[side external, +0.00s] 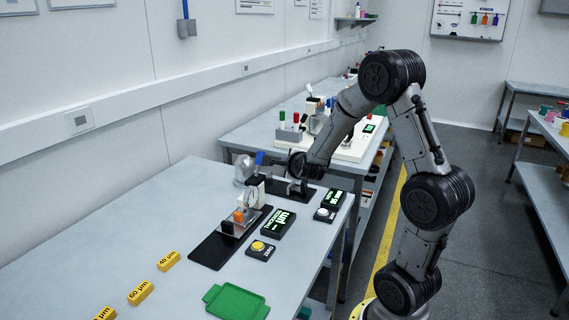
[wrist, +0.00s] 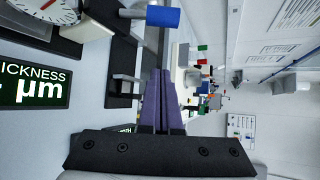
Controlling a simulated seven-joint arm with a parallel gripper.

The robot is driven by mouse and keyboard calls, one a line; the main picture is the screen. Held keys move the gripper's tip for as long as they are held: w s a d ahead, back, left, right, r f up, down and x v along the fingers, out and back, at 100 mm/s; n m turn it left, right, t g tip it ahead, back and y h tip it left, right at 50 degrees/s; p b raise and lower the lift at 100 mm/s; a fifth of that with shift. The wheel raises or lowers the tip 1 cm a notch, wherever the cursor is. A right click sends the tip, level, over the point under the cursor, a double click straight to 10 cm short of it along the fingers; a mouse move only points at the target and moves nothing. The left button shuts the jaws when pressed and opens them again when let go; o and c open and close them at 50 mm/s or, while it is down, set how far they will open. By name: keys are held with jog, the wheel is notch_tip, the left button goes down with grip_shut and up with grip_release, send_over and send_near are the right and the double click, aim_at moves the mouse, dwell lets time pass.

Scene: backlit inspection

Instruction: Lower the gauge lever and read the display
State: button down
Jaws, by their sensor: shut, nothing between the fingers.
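The gauge (side external: 252,194) with a round dial stands on a black base on the near bench. Its dial (wrist: 45,8) is cut off at the wrist view's top left. The blue lever handle (side external: 259,157) points up above the gauge; in the wrist view it (wrist: 163,17) lies beyond my fingertips, apart from them. The display (side external: 278,222) is lit green; the wrist view shows part of it (wrist: 34,87), with "ICKNESS" and "µm" and its number cut off. My gripper (wrist: 161,72) has its purple fingers together, empty, right of the gauge in the side view. An orange piece (side external: 239,215) is at the gauge's front.
A second lit display (side external: 335,198) and a white-button box (side external: 325,214) stand at the bench's right edge. A yellow-button box (side external: 261,249) is in front. Yellow labelled blocks (side external: 140,293) and a green tray (side external: 236,303) lie nearer. A second bench stands behind.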

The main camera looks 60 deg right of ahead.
aim_at(258, 163)
jog(key=w+d+f, duration=0.1)
jog(key=w, duration=0.5)
jog(key=shift+d, duration=0.35)
jog(key=shift+w+a+r, duration=0.1)
jog(key=shift+a+r, duration=0.25)
jog(key=shift+a, duration=0.25)
dwell(0.6)
jog(key=shift+a+r, duration=0.1)
jog(key=shift+a, duration=2.1)
jog(key=shift+d+r, duration=0.1)
jog(key=shift+r, duration=0.05)
